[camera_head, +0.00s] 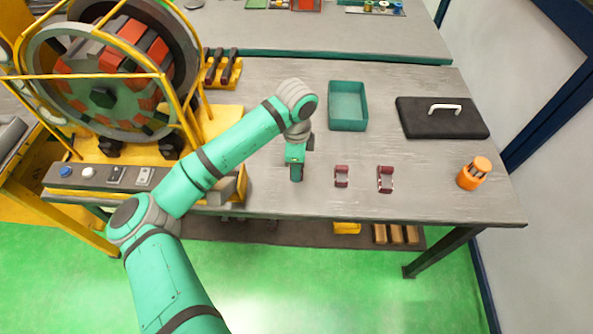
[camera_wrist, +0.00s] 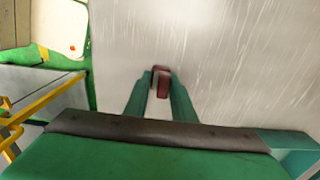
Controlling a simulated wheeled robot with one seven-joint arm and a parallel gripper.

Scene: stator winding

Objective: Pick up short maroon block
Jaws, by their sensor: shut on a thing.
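In the wrist view a maroon block (camera_wrist: 161,80) sits between the fingertips of my gripper (camera_wrist: 161,88), which is shut on it. The block looks small, and part of it is hidden by the fingers. In the head view my gripper (camera_head: 296,174) points down over the front part of the table, and the block it holds is hidden behind it. I cannot tell whether that block touches the table. Two other maroon pieces lie to the right: a smaller one (camera_head: 341,176) and a larger one (camera_head: 385,179) farther right.
An empty teal tray (camera_head: 348,126) stands behind the maroon pieces. A black case (camera_head: 443,118) with a light handle lies to the right, and an orange cylinder (camera_head: 474,173) stands near the right edge. A yellow-framed stator machine (camera_head: 105,75) fills the left.

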